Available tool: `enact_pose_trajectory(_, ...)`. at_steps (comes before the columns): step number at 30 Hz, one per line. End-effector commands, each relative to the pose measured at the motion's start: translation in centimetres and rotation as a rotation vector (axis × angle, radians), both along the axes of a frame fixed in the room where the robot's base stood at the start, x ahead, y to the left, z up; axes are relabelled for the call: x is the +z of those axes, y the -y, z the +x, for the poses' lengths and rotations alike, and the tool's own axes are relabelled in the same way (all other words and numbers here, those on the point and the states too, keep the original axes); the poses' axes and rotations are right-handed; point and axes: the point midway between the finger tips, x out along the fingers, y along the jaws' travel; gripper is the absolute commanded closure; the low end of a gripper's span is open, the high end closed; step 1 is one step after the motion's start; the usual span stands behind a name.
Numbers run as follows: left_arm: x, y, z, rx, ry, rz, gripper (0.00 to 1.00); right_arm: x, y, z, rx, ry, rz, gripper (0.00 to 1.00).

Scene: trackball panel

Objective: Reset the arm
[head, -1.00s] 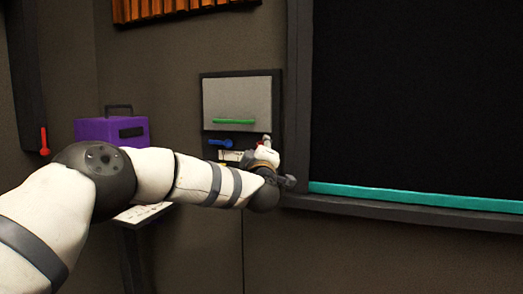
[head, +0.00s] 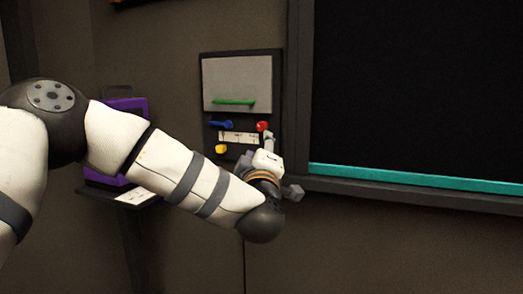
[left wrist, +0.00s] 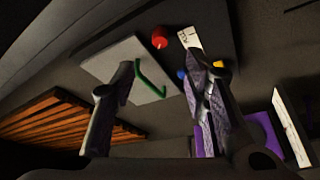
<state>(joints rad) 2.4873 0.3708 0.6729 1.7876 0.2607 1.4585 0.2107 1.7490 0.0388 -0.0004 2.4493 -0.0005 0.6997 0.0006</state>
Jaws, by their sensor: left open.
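The wall panel (head: 241,58) has a grey plate (head: 236,80) with a green bar (head: 234,102). Below it are a blue lever (head: 221,125), a red ball or knob (head: 262,126), a white label strip (head: 238,138) and a yellow knob (head: 221,149). My left gripper (head: 268,142) is just below the red knob at the panel's lower right, apparently empty. In the left wrist view, my left gripper (left wrist: 160,68) has its fingers spread, with the green bar (left wrist: 150,80) seen between them and the red knob (left wrist: 159,37) beyond the tips. My right gripper is out of view.
A purple box (head: 124,105) stands on a small shelf (head: 137,197) at the left, partly behind my arm. A large dark screen or window with a teal strip (head: 400,178) and dark frame (head: 298,80) borders the panel on the right.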

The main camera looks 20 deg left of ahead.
Motion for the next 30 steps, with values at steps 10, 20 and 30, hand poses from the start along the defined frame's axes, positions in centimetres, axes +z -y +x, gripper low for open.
enact_pose_trajectory(10,0.0,0.0,0.0,0.000,0.000,0.000,0.59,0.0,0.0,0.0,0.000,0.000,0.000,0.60)
enact_pose_trajectory(20,-18.6,4.8,-3.9,-0.244,-0.435,0.219,0.59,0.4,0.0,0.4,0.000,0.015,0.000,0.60)
enact_pose_trajectory(30,-43.1,5.5,-26.7,-0.689,-1.213,0.478,0.59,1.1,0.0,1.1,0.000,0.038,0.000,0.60)
